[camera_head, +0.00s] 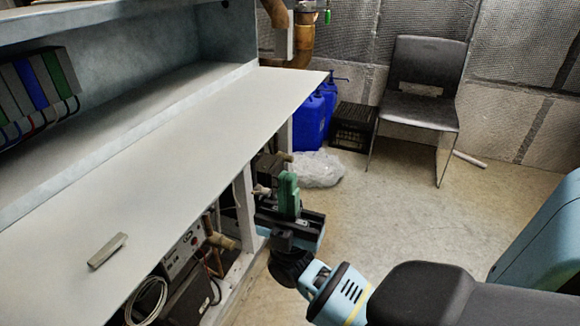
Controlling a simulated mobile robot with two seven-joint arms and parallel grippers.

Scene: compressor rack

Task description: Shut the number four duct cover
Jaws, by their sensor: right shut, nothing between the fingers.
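A long pale panel (170,165), probably the duct cover, juts out from the rack nearly level. A small metal handle (107,251) is on its face near the front edge at lower left. No number four is readable on it. Below its edge, equipment shows in the open lower part of the rack. My right gripper (288,192) has green fingers, shut and empty. It is beside the panel's right edge, in front of the rack's lower frame; I cannot tell whether it touches anything. My left gripper is out of view.
Coloured modules (38,88) with cables sit at the rack's upper left. A pipe (301,40) stands at the back. Blue canisters (310,118), a black crate (353,126), clear plastic (316,169) and a chair (422,95) stand beyond. The floor (400,222) at centre right is clear.

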